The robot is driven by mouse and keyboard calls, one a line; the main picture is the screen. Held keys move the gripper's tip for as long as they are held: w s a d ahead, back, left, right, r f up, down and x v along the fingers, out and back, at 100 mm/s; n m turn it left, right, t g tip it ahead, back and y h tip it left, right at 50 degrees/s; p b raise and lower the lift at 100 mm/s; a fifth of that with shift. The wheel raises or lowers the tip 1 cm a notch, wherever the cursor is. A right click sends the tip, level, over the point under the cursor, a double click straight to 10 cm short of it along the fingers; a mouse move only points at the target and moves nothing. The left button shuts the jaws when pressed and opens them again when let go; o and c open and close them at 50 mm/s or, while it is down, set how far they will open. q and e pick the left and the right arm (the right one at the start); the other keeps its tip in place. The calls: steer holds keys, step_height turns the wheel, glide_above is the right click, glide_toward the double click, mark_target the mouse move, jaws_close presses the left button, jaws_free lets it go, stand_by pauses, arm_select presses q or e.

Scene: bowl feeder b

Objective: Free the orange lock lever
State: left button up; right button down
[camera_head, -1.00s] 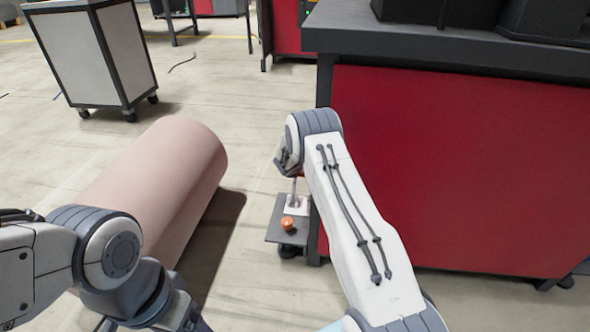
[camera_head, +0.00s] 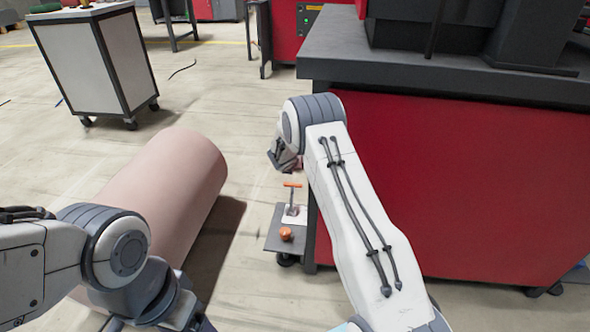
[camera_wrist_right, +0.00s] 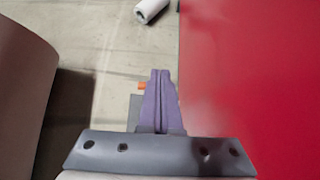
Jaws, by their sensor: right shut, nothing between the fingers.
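The orange lever (camera_head: 292,184) is a short bar on top of a thin metal post. The post rises from a white plate on a small dark shelf (camera_head: 270,238) at the side of the red cabinet. A round orange knob (camera_head: 286,233) sits on the same shelf, nearer to me. My right gripper (camera_wrist_right: 161,72) is shut and empty, its purple fingers together. An orange end (camera_wrist_right: 142,86) shows just left of the fingers, the rest hidden behind them. In the head view the right arm's wrist is above the lever, apart from it. My left gripper is out of frame.
The red cabinet (camera_head: 430,180) with a dark top stands close on the right. A large pinkish cylinder (camera_head: 165,190) lies on the floor to the left. A white wheeled cart (camera_head: 95,65) stands behind. Floor between cylinder and shelf is open.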

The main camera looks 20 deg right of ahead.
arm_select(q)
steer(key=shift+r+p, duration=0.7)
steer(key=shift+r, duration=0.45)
arm_select(e)
steer(key=shift+r, duration=1.8)
steer(key=shift+r, duration=0.1)
